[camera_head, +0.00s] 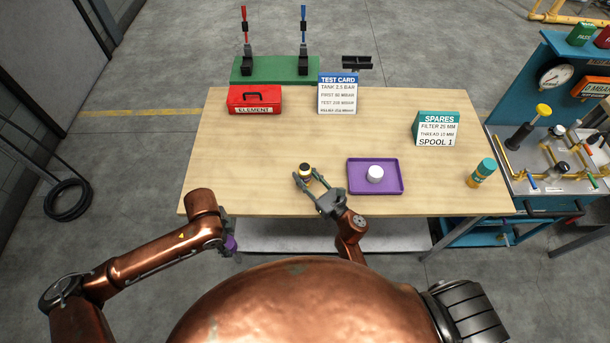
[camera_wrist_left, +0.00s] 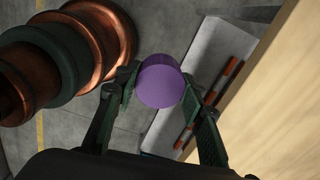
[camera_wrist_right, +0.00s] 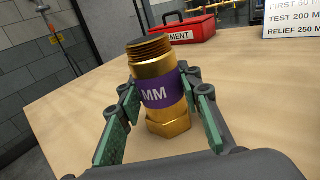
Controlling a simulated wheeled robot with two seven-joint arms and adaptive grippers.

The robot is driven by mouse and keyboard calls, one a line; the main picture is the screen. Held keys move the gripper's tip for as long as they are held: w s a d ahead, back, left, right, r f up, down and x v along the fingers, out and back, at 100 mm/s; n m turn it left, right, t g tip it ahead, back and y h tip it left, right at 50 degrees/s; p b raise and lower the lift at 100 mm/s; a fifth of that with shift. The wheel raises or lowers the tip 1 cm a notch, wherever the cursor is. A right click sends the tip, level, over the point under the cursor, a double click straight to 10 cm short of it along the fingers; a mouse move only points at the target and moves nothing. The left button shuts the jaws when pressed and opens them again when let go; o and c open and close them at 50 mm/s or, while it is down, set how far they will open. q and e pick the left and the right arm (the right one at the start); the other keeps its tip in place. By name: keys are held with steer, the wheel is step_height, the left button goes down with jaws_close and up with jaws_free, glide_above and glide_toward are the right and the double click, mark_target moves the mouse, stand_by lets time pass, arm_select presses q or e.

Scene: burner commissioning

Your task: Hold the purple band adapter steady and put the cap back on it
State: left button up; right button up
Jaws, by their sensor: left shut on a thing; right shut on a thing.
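The brass adapter (camera_wrist_right: 163,113) has a purple band marked "MM" and a bare threaded top pointing up. It stands nearly upright between the fingers of my right gripper (camera_head: 307,180), which is shut on it near the table's front edge. Its dark top also shows in the head view (camera_head: 305,169). My left gripper (camera_head: 230,238) is shut on a purple round cap (camera_wrist_left: 160,82), beyond the table's front left corner. The cap shows as a small purple patch in the head view (camera_head: 231,243). The cap and adapter are well apart.
A purple tray (camera_head: 354,187) with a white round piece (camera_head: 375,174) lies right of the adapter. A teal-topped cylinder (camera_head: 482,172) stands further right. A red box (camera_head: 254,99), test card (camera_head: 338,94) and spares card (camera_head: 437,129) stand behind. The table's left middle is clear.

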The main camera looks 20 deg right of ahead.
mark_target(309, 174)
jaws_close()
steer(key=shift+r, duration=0.15)
